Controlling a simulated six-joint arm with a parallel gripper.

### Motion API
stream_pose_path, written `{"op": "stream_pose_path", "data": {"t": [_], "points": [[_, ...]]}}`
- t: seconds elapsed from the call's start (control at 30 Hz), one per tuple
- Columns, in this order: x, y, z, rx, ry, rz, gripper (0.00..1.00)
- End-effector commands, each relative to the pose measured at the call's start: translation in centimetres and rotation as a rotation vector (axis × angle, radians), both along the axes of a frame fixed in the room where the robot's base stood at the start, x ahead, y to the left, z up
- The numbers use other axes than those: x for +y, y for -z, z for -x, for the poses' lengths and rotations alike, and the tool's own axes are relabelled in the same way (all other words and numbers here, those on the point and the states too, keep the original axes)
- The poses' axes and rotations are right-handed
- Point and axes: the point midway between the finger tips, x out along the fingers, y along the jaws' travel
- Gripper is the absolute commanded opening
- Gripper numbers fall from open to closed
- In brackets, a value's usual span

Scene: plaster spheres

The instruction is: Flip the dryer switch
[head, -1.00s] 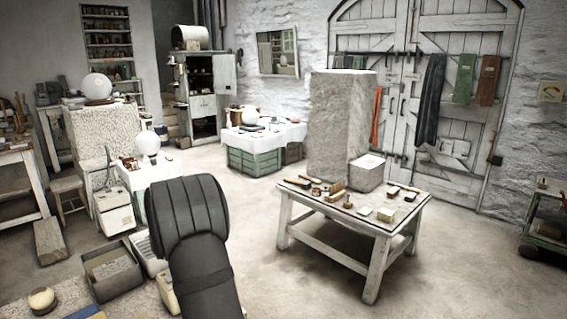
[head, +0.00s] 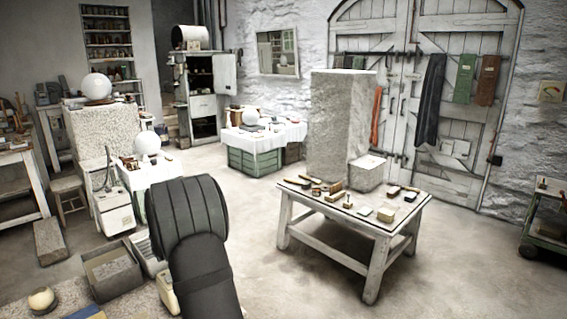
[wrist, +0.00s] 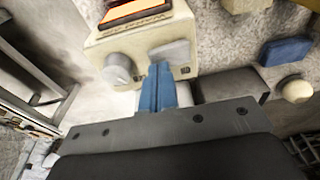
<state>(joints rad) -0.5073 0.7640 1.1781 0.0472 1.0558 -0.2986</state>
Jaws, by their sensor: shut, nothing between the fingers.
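The dryer appears to be the cream box (wrist: 140,42) in the wrist view, with a glowing orange panel on top. Its front has a round pale knob (wrist: 122,70) at the left and a flat pale switch plate (wrist: 172,53) to the right of it. My gripper (wrist: 160,68) has blue fingers, shut together and empty. Its tips lie at the lower left edge of the switch plate and overlap it in the picture. I cannot tell whether they touch. In the head view my arm hides the gripper and most of a cream box (head: 167,294).
A blue block (wrist: 286,50) and a small cream ball (wrist: 294,89) lie to the right in the wrist view. In the head view an open grey box (head: 112,267) stands left of my arm. A low table with tools (head: 352,207) stands to the right, with clear floor between.

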Motion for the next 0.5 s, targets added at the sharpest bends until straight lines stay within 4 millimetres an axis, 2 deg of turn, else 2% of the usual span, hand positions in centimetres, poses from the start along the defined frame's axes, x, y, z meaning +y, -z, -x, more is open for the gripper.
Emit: {"op": "stream_pose_path", "data": {"t": [0.5], "points": [[0.0,0.84,0.01,0.001,0.0,0.001,0.0]]}}
